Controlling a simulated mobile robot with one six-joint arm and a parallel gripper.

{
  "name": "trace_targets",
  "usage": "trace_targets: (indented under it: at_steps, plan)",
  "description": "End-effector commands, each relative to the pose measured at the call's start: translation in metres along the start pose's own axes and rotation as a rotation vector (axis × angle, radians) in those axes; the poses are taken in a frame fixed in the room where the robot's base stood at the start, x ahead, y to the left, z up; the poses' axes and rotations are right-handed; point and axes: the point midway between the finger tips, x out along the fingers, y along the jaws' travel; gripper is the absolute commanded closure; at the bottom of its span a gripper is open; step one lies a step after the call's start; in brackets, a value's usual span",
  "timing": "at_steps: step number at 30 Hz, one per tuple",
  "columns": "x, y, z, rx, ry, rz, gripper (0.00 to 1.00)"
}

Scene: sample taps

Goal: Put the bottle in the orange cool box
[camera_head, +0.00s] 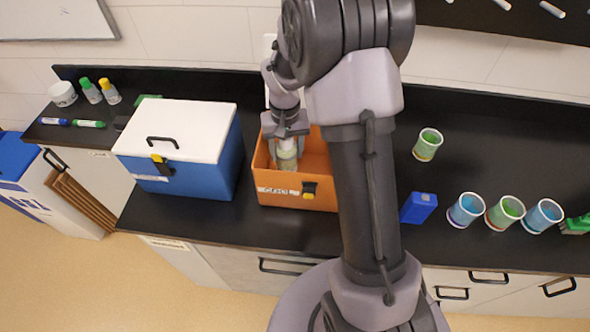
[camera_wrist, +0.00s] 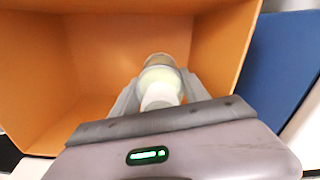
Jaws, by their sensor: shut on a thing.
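The orange cool box (camera_head: 284,199) stands open on the black counter, right of a blue cool box. My gripper (camera_head: 287,143) reaches down into its left part from above. The gripper is shut on a pale, yellowish-white bottle (camera_head: 287,160), which is inside the box walls. In the wrist view the bottle (camera_wrist: 161,80) sits between the fingers, with orange walls (camera_wrist: 100,60) around it. I cannot tell whether the bottle touches the box floor. My arm hides the right side of the box in the head view.
A blue cool box (camera_head: 185,160) with a closed white lid stands close on the left. Right of my arm are a blue block (camera_head: 419,208), a green cup (camera_head: 427,145) and several cups along the front.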

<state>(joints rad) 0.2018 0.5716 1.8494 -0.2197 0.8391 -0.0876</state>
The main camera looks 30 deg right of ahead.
Motion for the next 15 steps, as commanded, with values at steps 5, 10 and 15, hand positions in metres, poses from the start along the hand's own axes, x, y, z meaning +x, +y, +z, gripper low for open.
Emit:
trace_targets:
  at_steps: [5, 10, 15]
  plan:
    - [0.027, 0.0, 0.0, 0.0, -0.001, -0.001, 0.99]
    - [0.047, 0.0, -0.001, 0.0, 0.002, 0.0, 0.99]
    - [0.046, 0.0, -0.001, 0.0, 0.002, 0.0, 0.99]
